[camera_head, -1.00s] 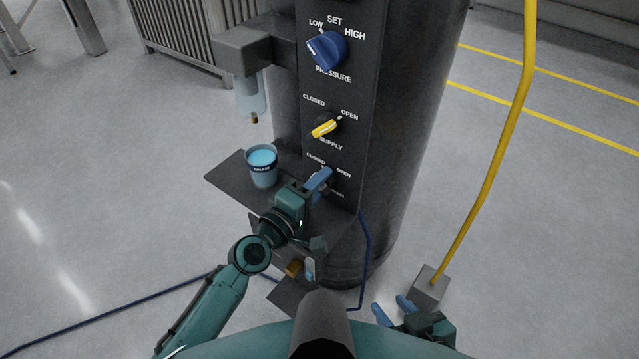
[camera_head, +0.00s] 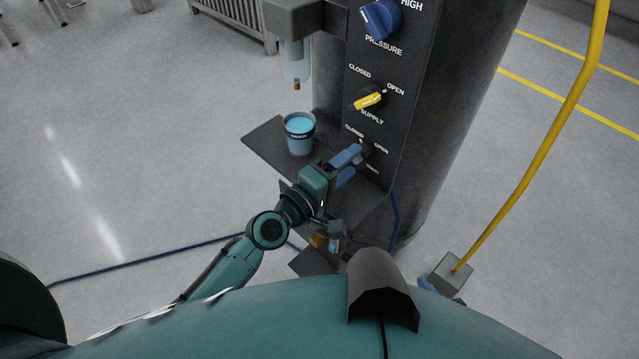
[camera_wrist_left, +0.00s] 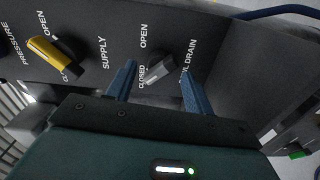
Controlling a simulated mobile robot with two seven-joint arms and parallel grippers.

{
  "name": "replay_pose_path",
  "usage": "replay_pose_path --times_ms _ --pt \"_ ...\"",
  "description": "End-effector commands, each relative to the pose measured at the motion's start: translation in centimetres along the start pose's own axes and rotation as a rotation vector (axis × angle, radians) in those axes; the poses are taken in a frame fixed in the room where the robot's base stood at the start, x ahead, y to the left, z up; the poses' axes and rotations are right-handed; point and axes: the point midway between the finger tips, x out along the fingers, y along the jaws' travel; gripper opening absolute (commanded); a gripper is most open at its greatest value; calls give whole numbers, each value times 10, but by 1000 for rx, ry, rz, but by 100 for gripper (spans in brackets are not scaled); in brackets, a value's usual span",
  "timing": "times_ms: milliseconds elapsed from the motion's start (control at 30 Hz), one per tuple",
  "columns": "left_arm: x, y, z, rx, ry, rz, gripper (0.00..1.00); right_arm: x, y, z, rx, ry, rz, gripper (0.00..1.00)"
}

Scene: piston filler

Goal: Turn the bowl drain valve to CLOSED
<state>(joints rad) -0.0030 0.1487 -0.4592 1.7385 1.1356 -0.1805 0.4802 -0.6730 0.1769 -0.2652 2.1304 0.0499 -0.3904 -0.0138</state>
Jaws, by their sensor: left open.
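One end of the handle lies close to the word CLOSED. In the head view the valve (camera_head: 366,150) is the lowest control and is partly hidden by my fingers. My left gripper (camera_head: 356,164) is open at the panel, with one blue finger on each side of the handle in the left wrist view. I cannot tell whether the fingers touch it. Of my right gripper, only a bit of blue (camera_head: 426,285) shows behind my body.
The yellow supply handle (camera_head: 369,98) and blue pressure knob (camera_head: 381,19) are above the valve. A cup of blue liquid (camera_head: 299,134) stands on the dark shelf (camera_head: 262,140), left of my left gripper.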

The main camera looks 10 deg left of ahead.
Motion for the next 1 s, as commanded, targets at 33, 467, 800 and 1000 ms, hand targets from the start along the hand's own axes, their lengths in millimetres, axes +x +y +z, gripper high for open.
replay_pose_path --times_ms 33,467,800,1000 --pt "-13 -3 0 2 0 -4 52 1 0 2 1 0 0 36" --pt "-94 -3 0 0 -1 -3 52 7 0 9 24 10 -8 36" --pt "-104 0 0 -1 1 0 52 5 1 4 29 20 -7 36" --pt "-104 0 0 -1 0 0 52 5 1 5 29 19 -7 36"
